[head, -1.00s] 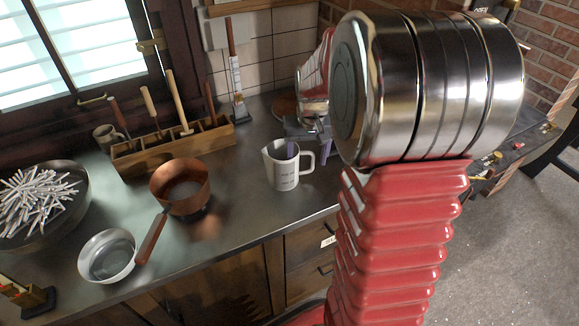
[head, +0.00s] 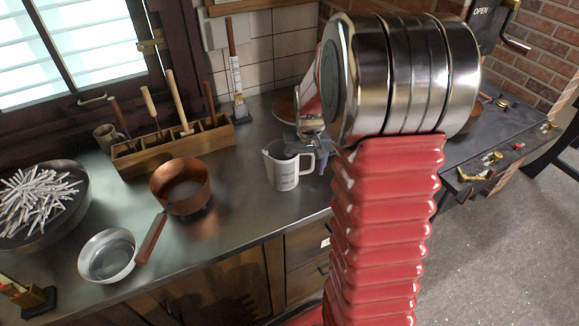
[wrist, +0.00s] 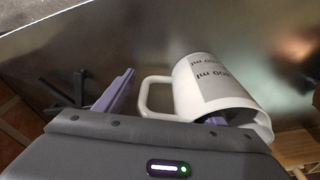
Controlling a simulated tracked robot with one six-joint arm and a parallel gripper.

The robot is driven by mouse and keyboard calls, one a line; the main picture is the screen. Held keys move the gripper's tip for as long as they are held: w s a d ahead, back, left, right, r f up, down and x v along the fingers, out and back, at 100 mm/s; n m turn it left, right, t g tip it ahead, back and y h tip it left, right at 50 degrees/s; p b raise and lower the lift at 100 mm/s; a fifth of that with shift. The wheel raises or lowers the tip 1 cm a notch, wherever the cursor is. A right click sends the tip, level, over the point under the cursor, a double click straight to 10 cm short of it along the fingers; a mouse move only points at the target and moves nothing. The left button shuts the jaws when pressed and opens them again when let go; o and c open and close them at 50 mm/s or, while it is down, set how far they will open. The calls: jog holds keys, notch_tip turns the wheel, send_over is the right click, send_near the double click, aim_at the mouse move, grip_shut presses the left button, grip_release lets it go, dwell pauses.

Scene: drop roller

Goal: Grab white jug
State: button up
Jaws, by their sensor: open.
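The white jug (head: 284,172), with dark printing and a side handle, stands upright on the metal counter. In the wrist view the jug (wrist: 209,85) has its mouth toward the camera. My gripper (wrist: 172,97) is open, with purple fingers. Its left finger lies outside the handle, and its right finger shows at the jug's mouth, apparently inside the rim. The handle is between the fingers. In the head view my gripper (head: 310,150) is at the jug's handle side, partly hidden by my arm. I cannot tell whether either finger touches the jug.
A copper pan (head: 181,189) stands left of the jug, and a white-lined pan (head: 107,256) is nearer the front edge. A wooden tool box (head: 172,146) is behind. A bowl of white sticks (head: 40,205) is far left. Clear counter lies between jug and copper pan.

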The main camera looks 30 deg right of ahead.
dwell(0.4)
grip_shut()
dwell(0.6)
